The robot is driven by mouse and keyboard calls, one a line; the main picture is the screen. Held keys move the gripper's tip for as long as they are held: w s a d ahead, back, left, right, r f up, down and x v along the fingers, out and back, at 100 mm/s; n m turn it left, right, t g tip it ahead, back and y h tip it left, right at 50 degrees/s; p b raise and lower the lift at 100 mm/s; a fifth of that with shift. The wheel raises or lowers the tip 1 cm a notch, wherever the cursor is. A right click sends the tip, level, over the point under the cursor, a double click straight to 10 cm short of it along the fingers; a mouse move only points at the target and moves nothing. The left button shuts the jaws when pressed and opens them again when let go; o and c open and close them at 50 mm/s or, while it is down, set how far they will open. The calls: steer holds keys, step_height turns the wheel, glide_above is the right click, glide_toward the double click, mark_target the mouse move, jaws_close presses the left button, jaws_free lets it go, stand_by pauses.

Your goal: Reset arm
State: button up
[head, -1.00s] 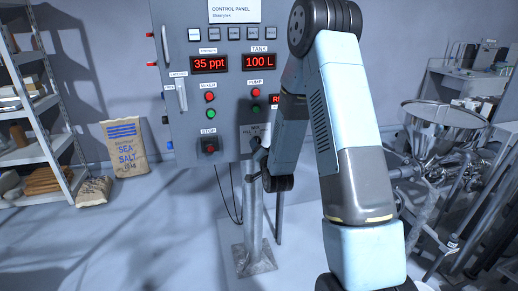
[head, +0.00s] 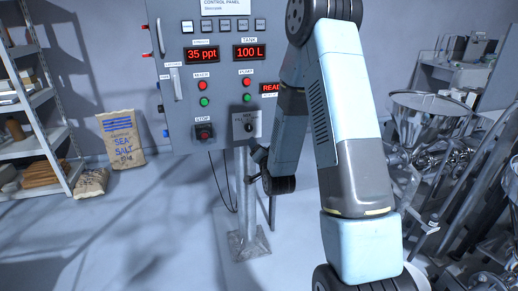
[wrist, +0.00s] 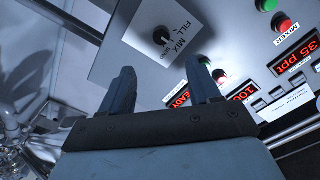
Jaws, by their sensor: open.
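My gripper shows in the wrist view (wrist: 162,82) with its two dark fingers apart and nothing between them. In the head view my arm runs down the right middle, and the small dark gripper end (head: 257,163) is partly hidden behind it. The grey control panel (head: 222,88) stands in front of me. Its selector knob (head: 248,127) also shows in the wrist view (wrist: 161,36), labelled FILL, MIX and SEND. The gripper is apart from the knob, which sits beyond the fingers.
A steel hopper (head: 425,115) with pipework stands at right, close to my arm. A sea salt sack (head: 122,140) leans on the wall beside a shelf rack (head: 42,95) at left. A metal post (head: 245,200) stands below the panel.

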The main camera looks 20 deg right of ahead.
steer(key=s+r+n+g, duration=0.55)
steer(key=s+r, duration=0.35)
steer(key=r, duration=0.5)
steer(key=s+r+n+g, duration=0.1)
steer(key=s+r+g, duration=0.2)
steer(key=s, duration=1)
steer(key=s+r+n+g, duration=0.2)
steer(key=s+r+g, duration=0.2)
steer(key=s, duration=0.9)
steer(key=shift+s+d+r, duration=0.25)
steer(key=shift+s+r, duration=0.15)
steer(key=shift+r, duration=0.05)
